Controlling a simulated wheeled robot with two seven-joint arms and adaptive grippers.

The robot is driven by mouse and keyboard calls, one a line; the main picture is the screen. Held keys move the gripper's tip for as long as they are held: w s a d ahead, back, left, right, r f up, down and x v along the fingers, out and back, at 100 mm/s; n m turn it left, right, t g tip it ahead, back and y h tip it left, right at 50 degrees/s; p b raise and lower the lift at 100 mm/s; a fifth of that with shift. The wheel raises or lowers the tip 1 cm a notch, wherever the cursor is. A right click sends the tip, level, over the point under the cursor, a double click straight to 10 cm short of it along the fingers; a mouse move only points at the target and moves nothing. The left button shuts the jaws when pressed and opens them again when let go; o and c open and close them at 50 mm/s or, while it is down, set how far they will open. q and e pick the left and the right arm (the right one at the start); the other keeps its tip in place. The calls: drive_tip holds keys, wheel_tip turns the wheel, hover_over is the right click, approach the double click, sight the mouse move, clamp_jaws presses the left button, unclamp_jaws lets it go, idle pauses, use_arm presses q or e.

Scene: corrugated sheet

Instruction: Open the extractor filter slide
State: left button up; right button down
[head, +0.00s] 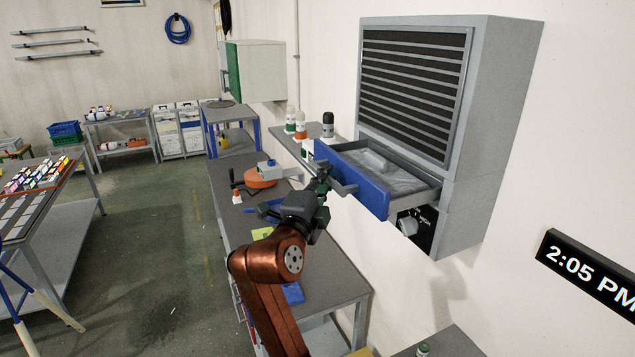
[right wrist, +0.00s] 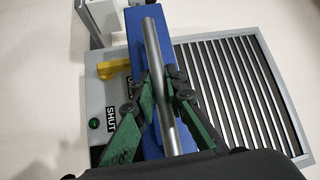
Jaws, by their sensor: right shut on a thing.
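The grey extractor (head: 500,130) hangs on the right wall, with a dark slatted grille (head: 412,90). Its filter slide (head: 365,185) has a blue front and stands out of the housing like a drawer, with pale grey filter material visible inside. My right gripper (head: 322,183) is at the blue front. In the right wrist view its green fingers (right wrist: 168,100) are shut on the grey bar handle (right wrist: 155,55), which crosses the blue front (right wrist: 137,40). A yellow lever (right wrist: 113,68) and a "SHUT" label (right wrist: 110,118) show beside the slide. My left gripper is out of view.
A dial (head: 408,225) sits on a black plate under the extractor. Several bottles stand on a wall shelf (head: 285,143) left of the slide. Below is a grey workbench (head: 330,262) with an orange tool (head: 264,177).

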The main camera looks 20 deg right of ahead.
drive_tip(key=shift+r, duration=0.2)
drive_tip(key=c, duration=2.4)
unclamp_jaws()
drive_tip(key=o, duration=0.4)
drive_tip(key=shift+f, duration=0.1)
drive_tip(key=shift+c, duration=0.2)
drive_tip(key=shift+o, duration=0.4)
drive_tip(key=shift+f, duration=0.1)
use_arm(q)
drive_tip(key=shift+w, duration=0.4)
use_arm(e)
drive_tip(key=v, duration=1.2)
drive_tip(key=shift+w, duration=0.1)
